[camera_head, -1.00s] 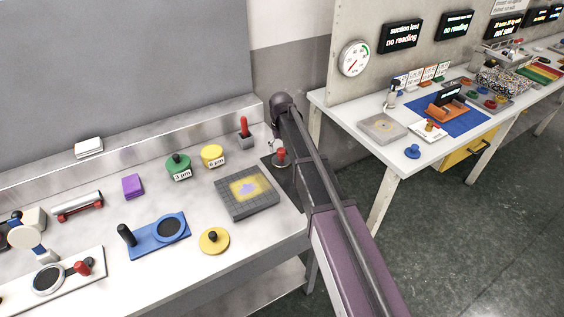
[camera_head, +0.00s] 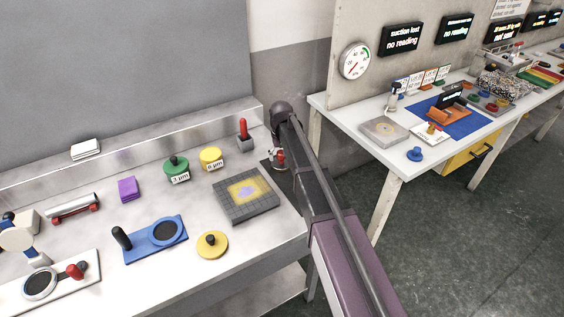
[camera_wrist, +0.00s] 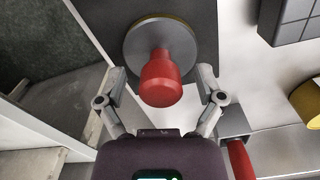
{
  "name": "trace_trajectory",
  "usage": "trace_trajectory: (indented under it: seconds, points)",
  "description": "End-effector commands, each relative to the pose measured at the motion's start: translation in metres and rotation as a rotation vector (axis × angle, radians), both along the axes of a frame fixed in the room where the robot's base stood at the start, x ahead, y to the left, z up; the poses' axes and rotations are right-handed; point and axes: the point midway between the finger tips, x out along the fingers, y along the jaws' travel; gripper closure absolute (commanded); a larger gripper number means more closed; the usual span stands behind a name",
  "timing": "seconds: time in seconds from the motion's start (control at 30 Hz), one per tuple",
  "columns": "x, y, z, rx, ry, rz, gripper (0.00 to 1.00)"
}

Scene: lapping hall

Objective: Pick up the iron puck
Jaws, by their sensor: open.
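The iron puck (camera_wrist: 133,43) is a grey disc with a red knob handle. It lies on a dark mat at the bench's right end. In the head view only its red handle (camera_head: 281,155) shows clearly, partly hidden by my arm. My gripper (camera_wrist: 161,73) is open just above it. In the wrist view the fingers stand on either side of the red handle, with gaps between, and do not grip it.
A red-handled tool in a grey holder (camera_head: 245,144) stands close by at the back. A grey grid block (camera_head: 246,208), yellow pot (camera_head: 211,159), green pot (camera_head: 176,168) and yellow knobbed disc (camera_head: 212,245) are further left. The bench edge is near the puck.

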Motion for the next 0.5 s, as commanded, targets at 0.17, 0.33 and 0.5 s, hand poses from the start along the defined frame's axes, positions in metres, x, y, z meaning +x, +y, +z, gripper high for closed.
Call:
trace_trajectory:
  seconds: [0.17, 0.33, 0.5]
  points:
    - [0.0000, 0.0000, 0.0000, 0.000, 0.000, 0.000, 0.31]
    - [0.0000, 0.0000, 0.0000, 0.000, 0.000, 0.000, 0.81]
    - [0.0000, -0.0001, 0.0001, 0.000, 0.000, 0.000, 1.00]
